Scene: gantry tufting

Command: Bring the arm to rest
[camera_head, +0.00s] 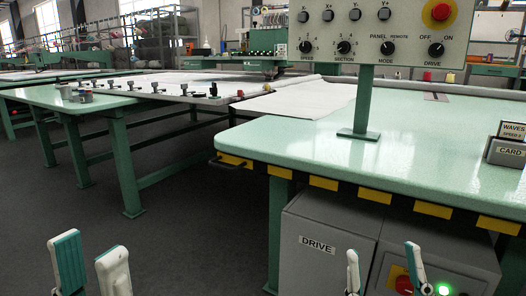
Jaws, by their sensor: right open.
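My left gripper (90,248) shows at the lower left edge, with two pale fingers and teal pads. Its fingertips stand apart with nothing between them, over the dark floor. My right gripper (383,252) shows at the bottom, right of the middle. Its fingers are wide apart and empty, in front of the grey DRIVE cabinet (320,246). Only the fingers of both grippers are in view; the arms are hidden below the picture. I cannot tell how far the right fingers are from the cabinet.
A green table (430,160) with yellow-marked front edge fills the right. On it stands a control panel (380,30) on a post, with knobs and a red button. A card holder (506,152) sits at the right. Another green table (70,98) stands left; dark floor (180,235) is open between.

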